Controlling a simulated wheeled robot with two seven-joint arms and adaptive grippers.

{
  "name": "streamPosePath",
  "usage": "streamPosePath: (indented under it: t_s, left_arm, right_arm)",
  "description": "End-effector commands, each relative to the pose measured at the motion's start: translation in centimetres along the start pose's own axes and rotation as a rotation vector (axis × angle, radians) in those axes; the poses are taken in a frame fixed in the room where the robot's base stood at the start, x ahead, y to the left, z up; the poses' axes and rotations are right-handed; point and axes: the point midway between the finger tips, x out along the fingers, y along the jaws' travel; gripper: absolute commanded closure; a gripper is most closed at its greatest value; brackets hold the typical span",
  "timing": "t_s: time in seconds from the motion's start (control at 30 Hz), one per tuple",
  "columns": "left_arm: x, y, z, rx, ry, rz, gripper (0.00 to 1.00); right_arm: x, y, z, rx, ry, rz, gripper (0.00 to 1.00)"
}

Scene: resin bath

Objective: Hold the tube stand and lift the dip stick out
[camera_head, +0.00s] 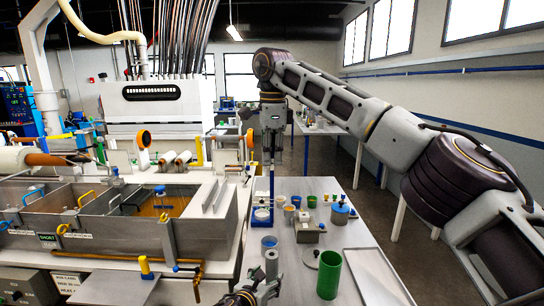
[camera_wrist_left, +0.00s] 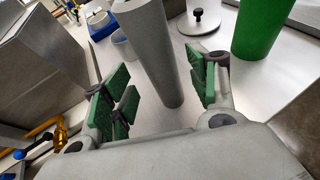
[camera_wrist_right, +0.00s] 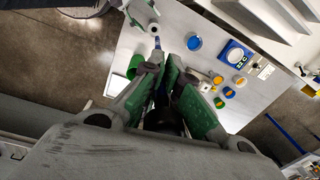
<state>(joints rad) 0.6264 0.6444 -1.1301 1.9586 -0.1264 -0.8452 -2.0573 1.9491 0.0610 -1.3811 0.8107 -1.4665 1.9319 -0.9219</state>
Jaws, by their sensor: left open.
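The tube stand, a tall grey cylinder (camera_head: 272,264), stands upright on the bench. In the left wrist view the tube stand (camera_wrist_left: 152,45) rises between the spread fingers of my left gripper (camera_wrist_left: 160,95), with gaps on both sides. My left gripper is open, low in the head view (camera_head: 252,296). My right gripper (camera_head: 272,150) points down above the bench, its fingers close together on a thin blue stick, which I take as the dip stick (camera_head: 272,182). In the right wrist view the dip stick (camera_wrist_right: 157,42) reaches toward the tube's mouth; whether its tip is inside is unclear.
A green cylinder (camera_head: 328,276) and a round lid with a black knob (camera_head: 311,258) stand right of the tube. A blue-grey cup (camera_head: 269,242) is just behind it. Small pots and a blue scale (camera_wrist_right: 236,54) stand farther back. The resin bath's metal wall (camera_head: 205,236) is to the left.

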Motion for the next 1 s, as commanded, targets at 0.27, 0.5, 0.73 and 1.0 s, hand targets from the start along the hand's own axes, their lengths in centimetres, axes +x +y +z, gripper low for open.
streamPosePath:
  t_s: [0.27, 0.5, 0.73, 1.0]
  left_arm:
    - [-2.9, 0.0, -0.1, 0.001, 0.001, 0.0, 0.41]
    - [-5.3, 0.0, -0.1, 0.0, 0.001, 0.0, 0.41]
    - [-7.1, 0.0, -0.1, 0.001, 0.001, 0.0, 0.41]
    - [-7.7, 0.0, 0.0, 0.0, 0.001, 0.0, 0.41]
  right_arm:
    - [0.0, 0.0, 0.0, 0.0, 0.0, 0.0, 1.0]
    - [0.0, 0.0, 0.0, 0.0, 0.0, 0.0, 1.0]
    - [0.0, 0.0, 0.0, 0.0, 0.0, 0.0, 1.0]
    - [0.0, 0.0, 0.0, 0.0, 0.0, 0.0, 1.0]
